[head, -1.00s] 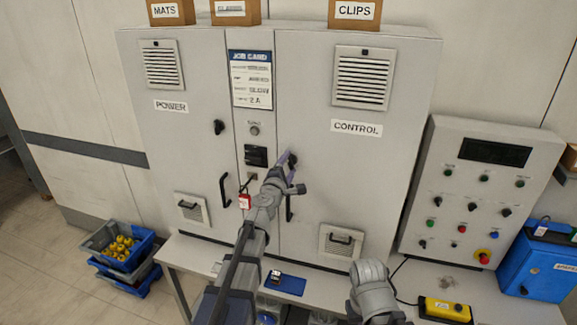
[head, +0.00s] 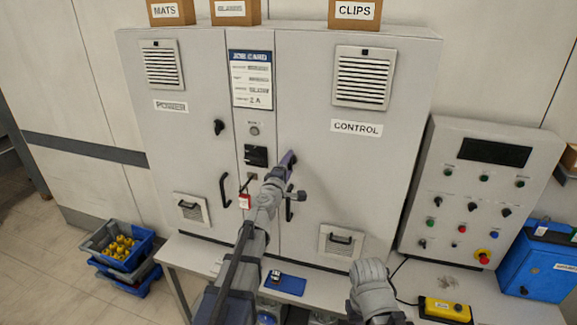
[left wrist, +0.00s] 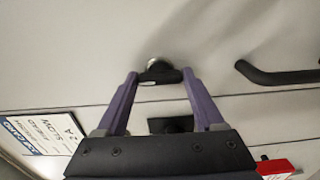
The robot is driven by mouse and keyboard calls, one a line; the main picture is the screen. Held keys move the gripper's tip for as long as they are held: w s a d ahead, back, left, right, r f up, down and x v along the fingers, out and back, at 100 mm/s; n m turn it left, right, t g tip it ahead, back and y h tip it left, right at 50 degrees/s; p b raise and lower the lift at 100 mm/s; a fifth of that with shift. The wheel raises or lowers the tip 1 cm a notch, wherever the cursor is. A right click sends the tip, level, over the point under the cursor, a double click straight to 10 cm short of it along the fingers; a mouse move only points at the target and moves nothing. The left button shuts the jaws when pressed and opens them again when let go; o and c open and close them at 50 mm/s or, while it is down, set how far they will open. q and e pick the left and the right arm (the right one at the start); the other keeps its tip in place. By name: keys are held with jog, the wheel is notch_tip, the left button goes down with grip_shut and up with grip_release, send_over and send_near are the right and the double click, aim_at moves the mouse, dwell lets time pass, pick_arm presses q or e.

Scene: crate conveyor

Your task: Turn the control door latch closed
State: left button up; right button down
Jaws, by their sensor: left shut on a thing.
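The cabinet's control door (head: 340,190) is shut flush, with a CONTROL label. Its black latch (left wrist: 160,74) shows in the left wrist view as a short bar, roughly parallel to the black door handle (left wrist: 280,75). My left gripper (left wrist: 160,76) has its purple fingers shut on the two ends of the latch. In the head view my left gripper (head: 288,160) is at the door's left edge and mostly hides the latch.
The power door (head: 180,140) stands left, with its own black latch (head: 218,127). A red tag (head: 245,202) hangs just left of my left arm. A sloped control panel (head: 480,190), yellow box (head: 445,309) and blue box (head: 538,268) are at right.

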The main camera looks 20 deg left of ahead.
pick_arm(q)
jog(key=o, duration=1.4)
jog(key=shift+s, duration=0.1)
jog(key=s, duration=0.7)
jog(key=shift+s+a, duration=0.1)
jog(key=shift+s, duration=0.2)
